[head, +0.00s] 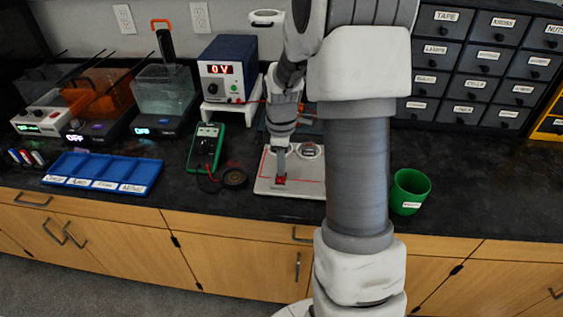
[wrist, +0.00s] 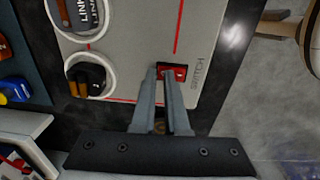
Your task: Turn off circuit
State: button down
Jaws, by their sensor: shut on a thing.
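A white circuit board (head: 265,187) with red lines lies on the dark counter below my arm. A small red switch (wrist: 180,72) sits near its edge beside the printed word "SWITCH"; it also shows in the head view (head: 280,181). My gripper (wrist: 168,70) points down at the switch, with its fingertips at it and close together. It is shut on the switch, and the fingers partly hide it. Two round holders (wrist: 84,72) on the board carry dark pieces, one labelled "LINK". In the head view my gripper (head: 280,178) reaches the board's front part.
A power supply (head: 227,70) reading "0 V" stands behind on a white stand. A green multimeter (head: 205,147) and a blue labelled tray (head: 103,172) lie to the left. A green cup (head: 410,190) stands to the right, near the counter's front edge. Labelled drawers (head: 470,65) stand behind it.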

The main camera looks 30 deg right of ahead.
jog(key=shift+s+f, duration=0.25)
jog(key=shift+f, duration=0.5)
jog(key=shift+s+a, duration=0.15)
jog(key=shift+s+a+r, duration=0.1)
jog(key=shift+s+a, duration=0.25)
jog(key=shift+s, duration=0.1)
jog(key=shift+w+a+r+p, duration=0.1)
jog(key=shift+r+p, duration=0.45)
notch_tip(320, 180, up, 14)
jog(key=p, duration=0.4)
jog(key=shift+w+d+r+p, duration=0.15)
jog(key=shift+w+d+p, duration=0.2)
jog(key=shift+w+p, duration=0.05)
